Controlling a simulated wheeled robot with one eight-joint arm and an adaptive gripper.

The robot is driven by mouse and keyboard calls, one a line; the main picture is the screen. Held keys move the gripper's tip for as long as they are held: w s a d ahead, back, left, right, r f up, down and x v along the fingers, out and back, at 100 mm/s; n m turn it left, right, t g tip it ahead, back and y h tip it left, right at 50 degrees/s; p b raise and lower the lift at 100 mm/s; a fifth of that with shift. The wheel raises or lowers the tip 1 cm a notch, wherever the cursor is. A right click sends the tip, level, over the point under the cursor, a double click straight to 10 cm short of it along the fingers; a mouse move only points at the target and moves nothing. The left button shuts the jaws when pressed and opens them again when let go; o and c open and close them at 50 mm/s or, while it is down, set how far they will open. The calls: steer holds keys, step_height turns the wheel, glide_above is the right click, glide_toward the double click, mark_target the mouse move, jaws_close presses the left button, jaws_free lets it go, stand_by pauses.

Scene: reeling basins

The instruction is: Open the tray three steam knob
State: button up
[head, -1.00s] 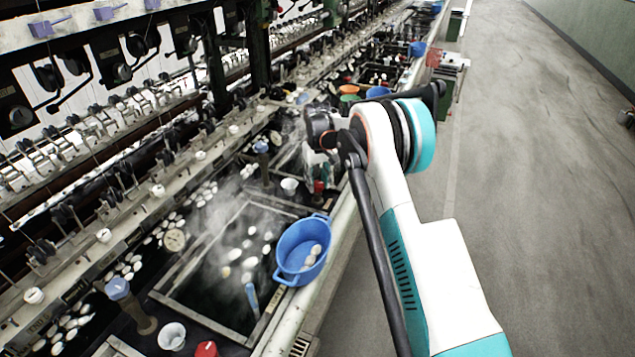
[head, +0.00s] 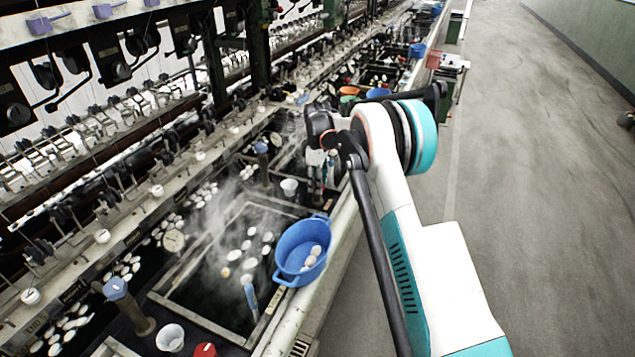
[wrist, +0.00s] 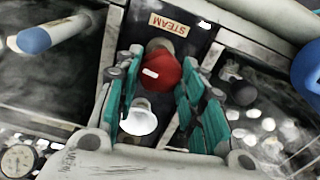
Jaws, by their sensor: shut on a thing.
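The red steam knob (wrist: 163,70) is in the upper middle of the wrist view, just below a plate (wrist: 171,25) marked STEAM. My gripper (wrist: 160,82) has its green-padded fingers on both sides of the knob and is shut on it. A pale mark shows on the knob's face. In the head view my gripper (head: 323,165) reaches down over the basin edge beyond the blue basket. There the arm and fingers largely hide the knob.
A white cup (wrist: 138,118) sits close beside the fingers. A blue-ended post (wrist: 40,38) stands at upper left, and a dial gauge (wrist: 17,160) at lower left. A blue basket (head: 300,250) with cocoons sits on the basin edge. The aisle floor (head: 545,190) on the right is clear.

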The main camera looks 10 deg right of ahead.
steer(key=shift+n, duration=0.6)
steer(key=o, duration=1)
steer(key=shift+o, duration=0.2)
step_height(320, 180, up, 12)
